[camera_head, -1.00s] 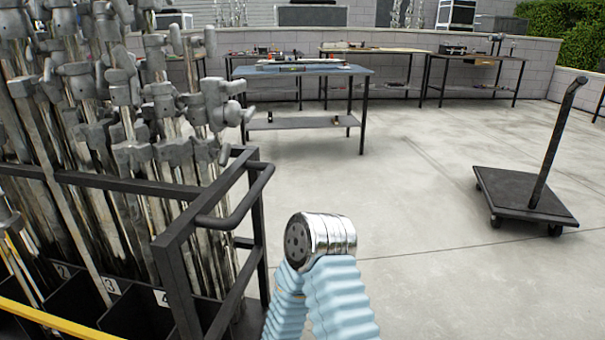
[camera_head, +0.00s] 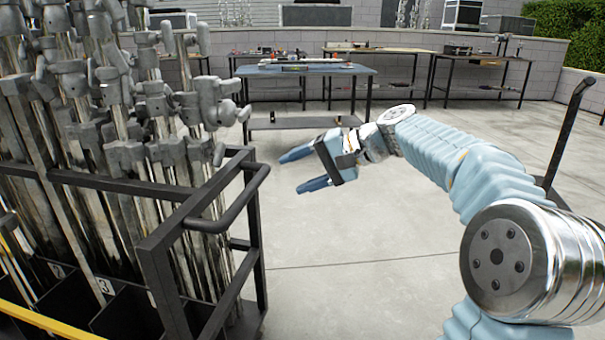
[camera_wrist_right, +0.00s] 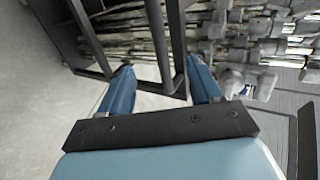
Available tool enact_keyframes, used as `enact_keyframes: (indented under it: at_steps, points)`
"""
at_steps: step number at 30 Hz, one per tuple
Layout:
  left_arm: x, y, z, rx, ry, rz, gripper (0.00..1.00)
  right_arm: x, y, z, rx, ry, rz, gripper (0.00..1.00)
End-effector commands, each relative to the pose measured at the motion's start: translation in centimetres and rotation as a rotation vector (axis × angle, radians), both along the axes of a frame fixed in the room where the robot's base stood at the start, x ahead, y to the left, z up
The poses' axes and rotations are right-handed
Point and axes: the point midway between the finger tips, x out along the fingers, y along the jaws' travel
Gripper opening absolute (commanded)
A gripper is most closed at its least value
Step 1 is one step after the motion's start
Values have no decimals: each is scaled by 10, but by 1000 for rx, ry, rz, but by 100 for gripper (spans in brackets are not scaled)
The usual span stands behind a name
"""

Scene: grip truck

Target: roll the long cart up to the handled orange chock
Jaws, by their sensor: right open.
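The long cart (camera_head: 158,280) is a black frame on the left of the head view, loaded with upright metal stands. Its looped push handle (camera_head: 228,209) sticks out at the near right end. My right gripper (camera_head: 291,173) is open and empty, right of the handle and apart from it in the head view, fingers pointing left. In the right wrist view, the cart's black bars show beyond and between the open fingers (camera_wrist_right: 158,66); I cannot tell whether any bar lies inside the grip. My left gripper and the handled orange chock are not in view.
A blue-topped table (camera_head: 345,70) and several workbenches stand at the back. A small dolly's black post (camera_head: 568,130) rises at right, its base mostly hidden by my arm. A yellow bar (camera_head: 45,322) crosses the lower left. Pale floor (camera_head: 330,285) is clear right of the cart.

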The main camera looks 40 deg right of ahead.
Motion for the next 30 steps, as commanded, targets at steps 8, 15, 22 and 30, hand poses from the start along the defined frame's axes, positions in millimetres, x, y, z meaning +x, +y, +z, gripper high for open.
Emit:
enact_keyframes:
  at_steps: [8,15,22,30]
  points:
    - [1,3,-12,4,-3,6,79,27,22,-22,2,3,3,64]
    - [2,6,-18,8,-5,10,79,55,46,-42,2,4,3,64]
    - [3,7,-23,11,-5,13,79,78,65,-58,1,3,3,64]
    - [3,8,-25,12,-6,15,79,92,75,-66,0,3,-1,64]
